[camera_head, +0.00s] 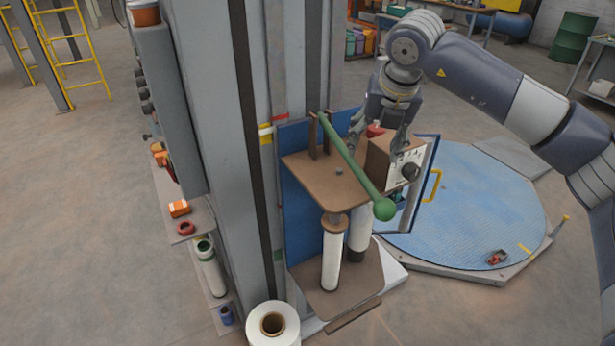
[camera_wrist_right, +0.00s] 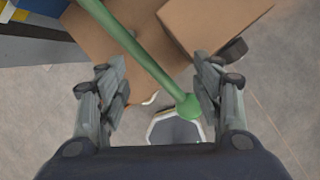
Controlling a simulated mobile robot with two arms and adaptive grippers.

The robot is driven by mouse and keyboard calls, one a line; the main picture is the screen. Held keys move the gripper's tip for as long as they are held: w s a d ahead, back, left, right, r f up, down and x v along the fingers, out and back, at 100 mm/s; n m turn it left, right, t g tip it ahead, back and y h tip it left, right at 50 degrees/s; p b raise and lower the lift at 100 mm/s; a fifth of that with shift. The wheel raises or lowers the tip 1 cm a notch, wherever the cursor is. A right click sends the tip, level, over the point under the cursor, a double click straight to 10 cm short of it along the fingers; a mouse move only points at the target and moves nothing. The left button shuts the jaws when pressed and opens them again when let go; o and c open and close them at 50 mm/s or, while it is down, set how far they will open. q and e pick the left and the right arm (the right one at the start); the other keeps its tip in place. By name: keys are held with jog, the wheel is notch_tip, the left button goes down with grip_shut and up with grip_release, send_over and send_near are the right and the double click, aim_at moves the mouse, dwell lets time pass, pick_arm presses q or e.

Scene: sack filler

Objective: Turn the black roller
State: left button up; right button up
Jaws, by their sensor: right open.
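A black round knob (camera_head: 410,171) sits on the pale front face of a brown box (camera_head: 380,156); I cannot tell whether it is the black roller. In the right wrist view a dark round part (camera_wrist_right: 234,50), probably this knob, shows beside the brown box (camera_wrist_right: 212,20). A green lever (camera_head: 352,165) with a ball end slopes over a brown plate (camera_head: 318,182). My right gripper (camera_head: 378,142) is open above the box, beside the lever. In the right wrist view the lever (camera_wrist_right: 140,55) passes between the open fingers (camera_wrist_right: 163,90), with no visible grip. My left gripper is out of view.
A white roll (camera_head: 332,258) stands upright below the brown plate, with a second pale cylinder (camera_head: 359,230) behind it. A grey column (camera_head: 222,150) stands left. A blue round platform (camera_head: 480,205) lies right. A white spool (camera_head: 273,325) is at the front.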

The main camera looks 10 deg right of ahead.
jog(key=s+a+f+n+y, duration=0.1)
jog(key=a+f+y, duration=0.1)
jog(key=a, duration=0.5)
jog(key=s+a+f+n+y, duration=0.2)
jog(key=a+y, duration=0.1)
jog(key=a, duration=0.4)
jog(key=shift+a+g, duration=0.15)
jog(key=shift+g, duration=0.25)
